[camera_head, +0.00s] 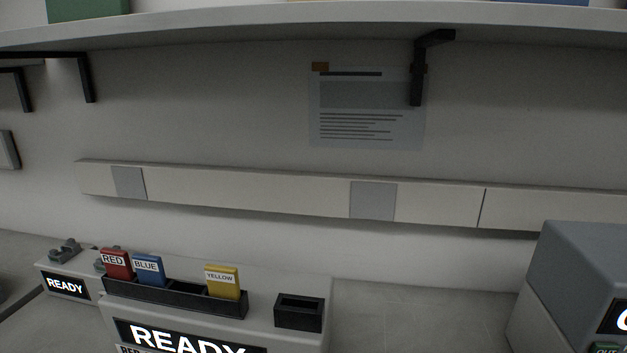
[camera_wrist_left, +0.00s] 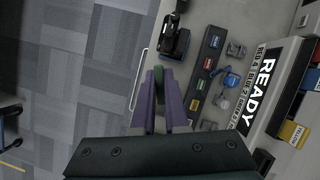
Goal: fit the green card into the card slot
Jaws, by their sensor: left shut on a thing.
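My left gripper (camera_wrist_left: 160,75) shows only in the left wrist view. Its purple fingers are shut on a narrow dark green piece, the green card (camera_wrist_left: 159,88), mostly hidden between them. They hang above the grey floor and bench edge, apart from the rack. In the head view a black card rack (camera_head: 228,305) holds the red card (camera_head: 116,263), blue card (camera_head: 149,269) and yellow card (camera_head: 223,281) upright, with a gap between blue and yellow. A small black box with an open top, which looks like the card slot (camera_head: 299,313), stands right of the rack. My right gripper is not in view.
A lit READY panel (camera_head: 187,338) is on the front below the rack. A grey machine (camera_head: 585,275) stands at the right. A shelf (camera_head: 300,25) runs overhead. In the left wrist view a dark strip with coloured labels (camera_wrist_left: 207,64) lies beside several small devices.

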